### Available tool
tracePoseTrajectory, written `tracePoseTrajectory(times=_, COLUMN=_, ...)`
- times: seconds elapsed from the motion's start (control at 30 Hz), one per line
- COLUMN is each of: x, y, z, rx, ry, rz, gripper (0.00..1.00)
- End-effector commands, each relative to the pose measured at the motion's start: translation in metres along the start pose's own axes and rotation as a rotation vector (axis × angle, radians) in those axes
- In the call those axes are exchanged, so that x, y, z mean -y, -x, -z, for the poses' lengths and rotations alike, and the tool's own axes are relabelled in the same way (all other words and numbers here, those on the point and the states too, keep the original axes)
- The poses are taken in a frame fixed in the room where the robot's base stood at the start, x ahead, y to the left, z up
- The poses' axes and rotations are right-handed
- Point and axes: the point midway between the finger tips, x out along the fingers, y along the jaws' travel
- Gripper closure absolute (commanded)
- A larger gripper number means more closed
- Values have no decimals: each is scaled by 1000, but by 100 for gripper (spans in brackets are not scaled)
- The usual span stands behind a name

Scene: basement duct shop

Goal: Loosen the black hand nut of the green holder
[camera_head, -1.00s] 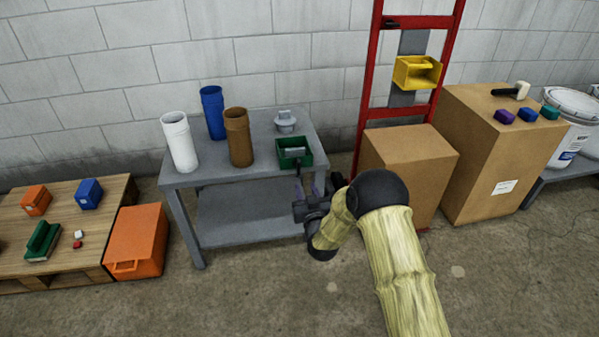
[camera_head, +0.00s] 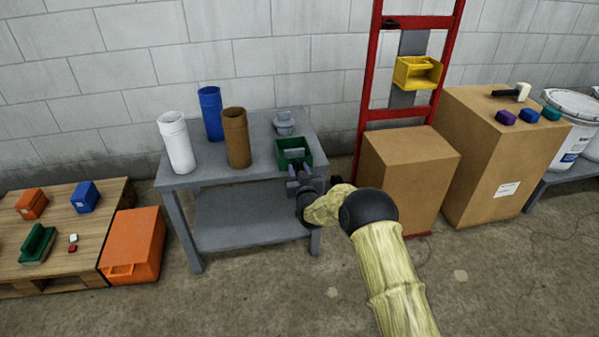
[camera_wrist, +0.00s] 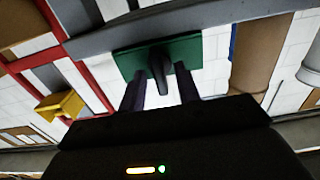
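The green holder (camera_head: 282,157) is a small open box at the front right of the grey table (camera_head: 205,180). In the wrist view, which looks rolled over, the green holder (camera_wrist: 190,48) shows its flat face. The black hand nut (camera_wrist: 158,72) sticks out from that face toward my camera. My gripper (camera_wrist: 161,92) has two dark fingers apart, with the nut's handle between or just beyond them; I cannot tell any contact. In the head view my gripper (camera_head: 302,175) is just in front of the holder and hides the nut.
A brown cylinder (camera_head: 237,140), a white one (camera_head: 176,145), a blue one (camera_head: 211,113) and a grey lidded piece (camera_head: 284,123) stand on the table. A red rack (camera_head: 367,90) and cardboard boxes (camera_head: 410,170) stand to the right.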

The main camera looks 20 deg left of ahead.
Motion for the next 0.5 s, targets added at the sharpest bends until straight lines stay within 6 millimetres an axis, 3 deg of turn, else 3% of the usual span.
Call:
tracePoseTrajectory(times=0.17, x=-2, y=0, z=0, rx=0, ry=0, rz=-2, gripper=67)
tracePoseTrajectory(times=0.33, x=-4, y=0, z=0, rx=0, ry=0, rz=-4, gripper=97)
tracePoseTrajectory(times=0.5, x=-4, y=0, z=0, rx=0, ry=0, rz=-4, gripper=100)
